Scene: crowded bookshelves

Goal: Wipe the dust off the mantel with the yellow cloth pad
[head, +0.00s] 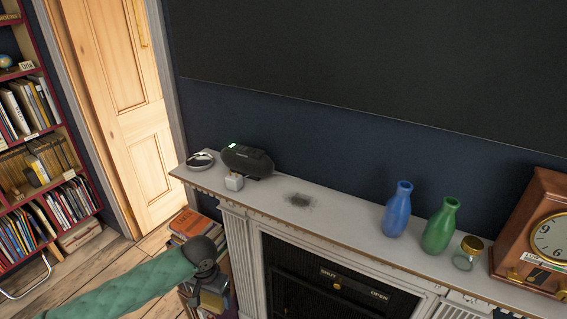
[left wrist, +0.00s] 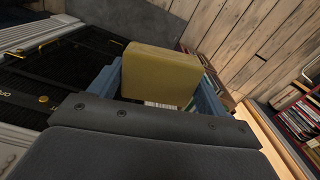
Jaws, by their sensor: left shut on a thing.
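The white mantel (head: 345,225) runs along the dark blue wall above the fireplace. A dark grey dust patch (head: 299,200) lies on its top, left of the middle. My left gripper (head: 213,292) hangs low in front of the mantel's left end, below its top. In the left wrist view my left gripper (left wrist: 160,78) shows its blue fingers on both sides of the yellow cloth pad (left wrist: 160,72) and is shut on it. The pad is apart from the mantel. I cannot make it out in the head view. My right gripper is not in view.
On the mantel stand a round dish (head: 200,160), a black clock radio (head: 247,160), a small white cube (head: 234,182), a blue vase (head: 397,209), a green vase (head: 440,225), a gold-lidded jar (head: 467,253) and a wooden clock (head: 535,235). Books (head: 190,224) are stacked below its left end.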

